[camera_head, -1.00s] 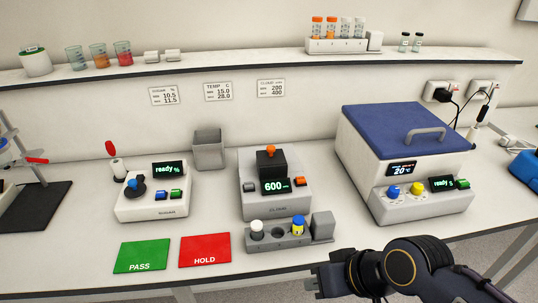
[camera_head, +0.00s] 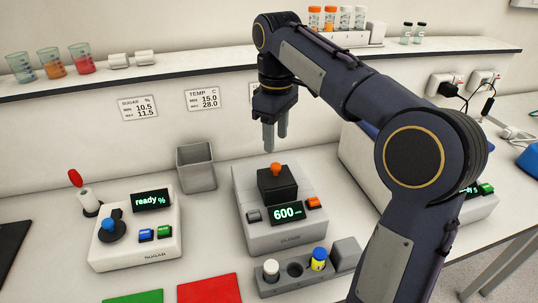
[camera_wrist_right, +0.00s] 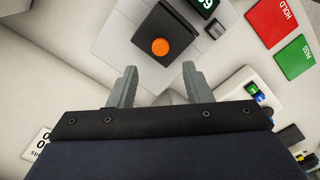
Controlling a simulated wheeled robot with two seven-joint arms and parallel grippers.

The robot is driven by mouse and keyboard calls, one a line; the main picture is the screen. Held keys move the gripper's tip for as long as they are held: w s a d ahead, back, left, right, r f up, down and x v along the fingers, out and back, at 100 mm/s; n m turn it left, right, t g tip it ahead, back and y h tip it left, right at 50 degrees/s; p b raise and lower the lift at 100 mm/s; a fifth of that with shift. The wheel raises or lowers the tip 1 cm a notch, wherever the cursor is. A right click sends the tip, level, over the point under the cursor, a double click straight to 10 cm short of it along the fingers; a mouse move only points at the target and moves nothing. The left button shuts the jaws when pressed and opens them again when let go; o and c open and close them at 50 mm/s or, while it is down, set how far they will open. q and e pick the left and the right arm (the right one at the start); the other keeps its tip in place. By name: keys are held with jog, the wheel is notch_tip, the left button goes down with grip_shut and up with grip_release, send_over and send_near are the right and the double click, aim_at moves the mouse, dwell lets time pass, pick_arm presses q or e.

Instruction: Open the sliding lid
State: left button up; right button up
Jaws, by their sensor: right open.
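The black lid block (camera_head: 276,187) with an orange knob (camera_head: 276,168) sits on top of the grey meter (camera_head: 262,236), whose display reads 600. It looks closed over the meter's top. In the right wrist view the orange knob (camera_wrist_right: 160,46) and black lid block (camera_wrist_right: 176,24) lie just beyond the fingertips. My right gripper (camera_head: 275,142) hangs fingers-down above the knob, apart from it. Its two fingers (camera_wrist_right: 159,76) are spread and empty. My left gripper does not show.
A grey bin (camera_head: 196,168) stands left of the meter, and a vial rack (camera_head: 332,268) in front of it. The sugar meter (camera_head: 160,245) is at left. The shelf edge (camera_head: 130,80) runs behind. My right arm hides much of the blue-lidded bath at right.

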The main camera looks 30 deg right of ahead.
aim_at(276, 165)
notch_tip(276, 165, down, 7)
jog(key=shift+s+f+b, duration=0.1)
jog(key=shift+f+b, duration=0.1)
jog(key=shift+b, duration=0.35)
grip_shut()
